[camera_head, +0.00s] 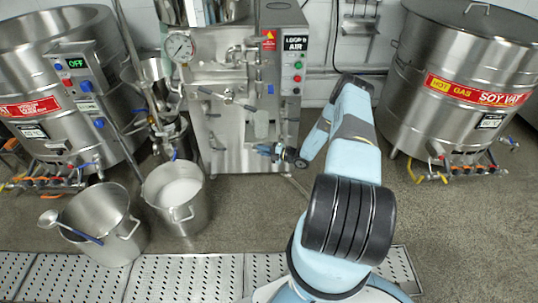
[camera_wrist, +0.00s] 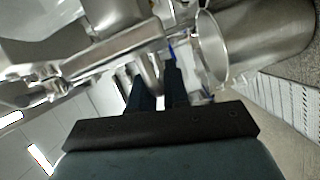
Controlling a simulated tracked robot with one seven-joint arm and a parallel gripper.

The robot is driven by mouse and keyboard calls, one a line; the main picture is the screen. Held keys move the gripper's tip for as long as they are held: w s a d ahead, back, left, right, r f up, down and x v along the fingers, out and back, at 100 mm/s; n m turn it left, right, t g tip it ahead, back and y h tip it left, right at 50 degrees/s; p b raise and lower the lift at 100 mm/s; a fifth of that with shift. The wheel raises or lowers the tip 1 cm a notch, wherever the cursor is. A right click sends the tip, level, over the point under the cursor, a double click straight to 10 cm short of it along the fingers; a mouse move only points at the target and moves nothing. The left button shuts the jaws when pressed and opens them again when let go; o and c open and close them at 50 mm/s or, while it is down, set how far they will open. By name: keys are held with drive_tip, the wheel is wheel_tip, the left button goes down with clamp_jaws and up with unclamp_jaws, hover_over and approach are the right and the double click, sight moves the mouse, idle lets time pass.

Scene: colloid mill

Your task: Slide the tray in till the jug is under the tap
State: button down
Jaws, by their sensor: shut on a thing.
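The steel mill (camera_head: 222,75) stands at the centre back. A tap-like fitting (camera_head: 228,97) is on the mill's front, to the left of that vessel. My gripper (camera_head: 266,150) is low in front of the mill, pointing left. In the wrist view its dark fingers (camera_wrist: 158,90) are closed on a narrow part, most likely of the tray. The tray's outline cannot be made out, so how the jug sits on it is unclear.
Two steel pots stand on the floor at left: one with a ladle (camera_head: 100,225), one with white contents (camera_head: 178,195). Large vats stand at left (camera_head: 30,90) and right (camera_head: 455,85). A perforated drain cover (camera_head: 180,277) crosses the front. Floor right of the pots is clear.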

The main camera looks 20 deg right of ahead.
drive_tip(key=shift+f, duration=0.25)
drive_tip(key=shift+w, duration=0.1)
drive_tip(key=c, duration=1.2)
unclamp_jaws()
drive_tip(key=shift+w, duration=0.15)
drive_tip(key=shift+r, duration=0.1)
drive_tip(key=v, duration=1.3)
drive_tip(key=shift+s+d, duration=0.25)
drive_tip(key=shift+d, duration=0.05)
